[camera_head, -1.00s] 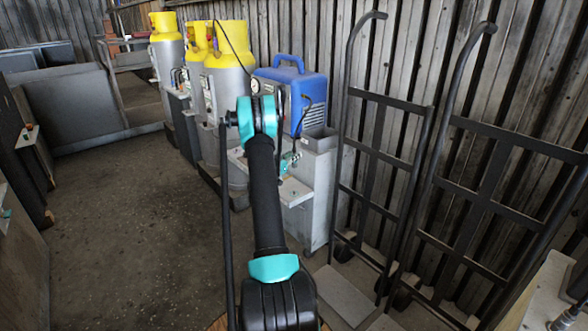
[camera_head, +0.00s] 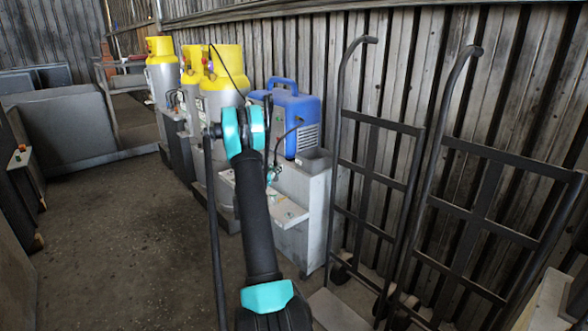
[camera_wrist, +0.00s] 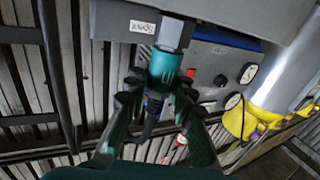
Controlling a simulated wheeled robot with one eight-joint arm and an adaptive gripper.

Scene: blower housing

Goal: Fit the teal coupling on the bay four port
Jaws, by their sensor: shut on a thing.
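In the wrist view my gripper (camera_wrist: 158,101) is shut on the teal coupling (camera_wrist: 165,67), a short cylinder with a dark hose below it. The coupling's far end is at a grey hex port fitting (camera_wrist: 173,32) on a grey housing. It looks in line with the fitting and touching or nearly so; I cannot tell how far it is seated. A small white label (camera_wrist: 142,27) beside the fitting is too small to read surely. In the head view the gripper is mostly hidden behind my arm, near the grey housing (camera_head: 305,205).
A blue machine (camera_head: 297,122) stands on the housing, with grey and yellow cylinders (camera_head: 222,90) to its left. Gauges (camera_wrist: 248,73) show in the wrist view. Black hand trucks (camera_head: 375,180) lean on the plank wall at right. The floor (camera_head: 110,230) at left is clear.

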